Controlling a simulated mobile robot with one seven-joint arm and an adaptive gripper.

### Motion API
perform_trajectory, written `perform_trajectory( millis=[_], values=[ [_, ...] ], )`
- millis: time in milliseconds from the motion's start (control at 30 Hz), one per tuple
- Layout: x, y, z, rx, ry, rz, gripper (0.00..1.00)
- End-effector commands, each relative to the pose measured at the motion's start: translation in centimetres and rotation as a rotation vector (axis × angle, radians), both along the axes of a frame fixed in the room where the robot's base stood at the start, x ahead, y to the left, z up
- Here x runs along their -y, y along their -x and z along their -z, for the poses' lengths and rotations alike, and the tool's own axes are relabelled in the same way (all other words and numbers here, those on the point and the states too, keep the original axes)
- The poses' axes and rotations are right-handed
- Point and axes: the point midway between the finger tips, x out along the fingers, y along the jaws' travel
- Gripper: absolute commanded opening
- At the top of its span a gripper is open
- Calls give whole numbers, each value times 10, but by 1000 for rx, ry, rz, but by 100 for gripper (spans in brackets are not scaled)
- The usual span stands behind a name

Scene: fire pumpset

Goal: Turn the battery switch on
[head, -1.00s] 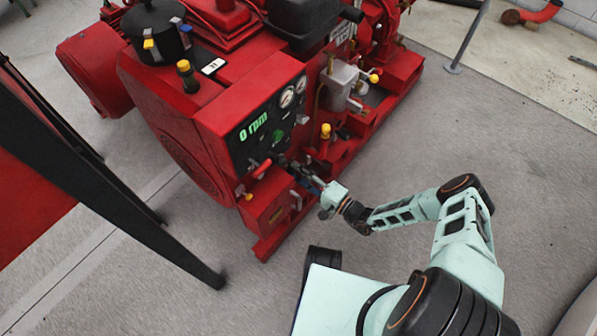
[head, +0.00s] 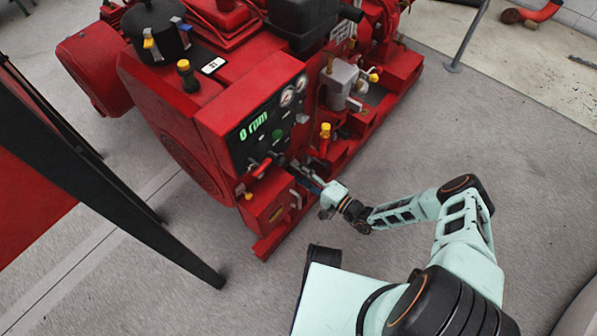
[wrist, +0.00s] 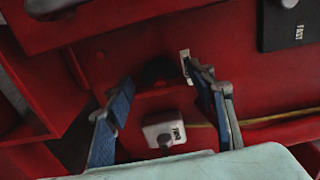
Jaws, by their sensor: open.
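The red pump set (head: 215,110) carries a black control panel (head: 262,128) that reads 0 rpm. A small red handle (head: 262,168) sits below the panel's lower left; I cannot tell for sure whether it is the battery switch. My gripper (head: 296,170) is at the lower right of the panel, close to the red housing. In the wrist view its blue-padded fingers (wrist: 160,105) are apart with nothing held. A small pale box with a grey knob (wrist: 164,132) shows between them, and a dark round part (wrist: 160,70) lies beyond the tips.
A red box (head: 268,205) stands low on the pump's front. A yellow-topped part (head: 325,131) and a grey box (head: 343,80) stand to the right of the panel. The grey floor (head: 470,130) at right is clear.

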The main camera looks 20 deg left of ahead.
Motion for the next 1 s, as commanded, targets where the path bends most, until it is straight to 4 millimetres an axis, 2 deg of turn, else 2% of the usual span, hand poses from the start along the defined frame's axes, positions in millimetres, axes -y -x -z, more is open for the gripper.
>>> perform_trajectory(
  millis=[500, 1000],
  values=[
    [65, 25, 0, 1, 1, 3, 51],
    [69, 28, 0, 1, 0, 1, 51]
  ],
)
